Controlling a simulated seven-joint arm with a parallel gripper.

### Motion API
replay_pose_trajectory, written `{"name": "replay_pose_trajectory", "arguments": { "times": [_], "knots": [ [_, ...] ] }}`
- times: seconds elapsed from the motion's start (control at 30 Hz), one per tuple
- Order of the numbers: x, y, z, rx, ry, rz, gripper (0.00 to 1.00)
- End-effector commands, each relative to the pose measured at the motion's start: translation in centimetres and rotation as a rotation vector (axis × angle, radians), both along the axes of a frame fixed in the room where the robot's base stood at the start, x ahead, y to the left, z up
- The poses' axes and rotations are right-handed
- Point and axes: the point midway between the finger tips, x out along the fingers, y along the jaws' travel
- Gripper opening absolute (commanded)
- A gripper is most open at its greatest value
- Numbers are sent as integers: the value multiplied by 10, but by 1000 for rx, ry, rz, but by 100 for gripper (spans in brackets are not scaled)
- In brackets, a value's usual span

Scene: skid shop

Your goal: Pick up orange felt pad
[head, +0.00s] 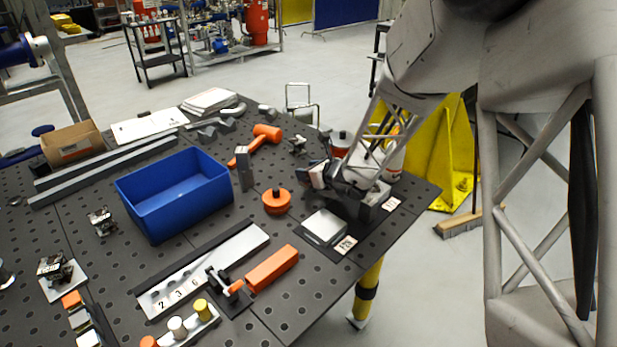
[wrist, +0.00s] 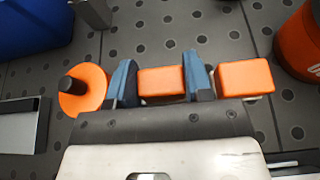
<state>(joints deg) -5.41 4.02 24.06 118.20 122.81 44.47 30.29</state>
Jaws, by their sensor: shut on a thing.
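My gripper (wrist: 160,82) shows in the wrist view with two blue fingers, shut on an orange felt pad (wrist: 162,86), a flat-faced rectangular piece between them. A second orange rectangular piece (wrist: 245,78) shows just right of the right finger; I cannot tell whether it is separate. In the head view my gripper (head: 318,173) is over the right part of the table, and the pad there is small and partly hidden by the fingers. I cannot tell whether the pad touches the table.
An orange round piece with a black knob (head: 276,201) is close to the left finger in the wrist view (wrist: 85,92). A blue bin (head: 175,192), a grey upright block (head: 245,168), an orange mallet (head: 266,133) and an orange bar (head: 272,268) are on the perforated table.

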Motion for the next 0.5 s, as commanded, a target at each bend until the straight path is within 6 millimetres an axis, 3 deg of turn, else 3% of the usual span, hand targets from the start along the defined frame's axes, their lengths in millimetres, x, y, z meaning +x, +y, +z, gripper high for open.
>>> {"name": "replay_pose_trajectory", "arguments": {
  "times": [0.07,0.5],
  "knots": [
    [0,0,12,0,-3,1,23],
    [-62,-14,16,1,-1,0,23]
  ]
}}
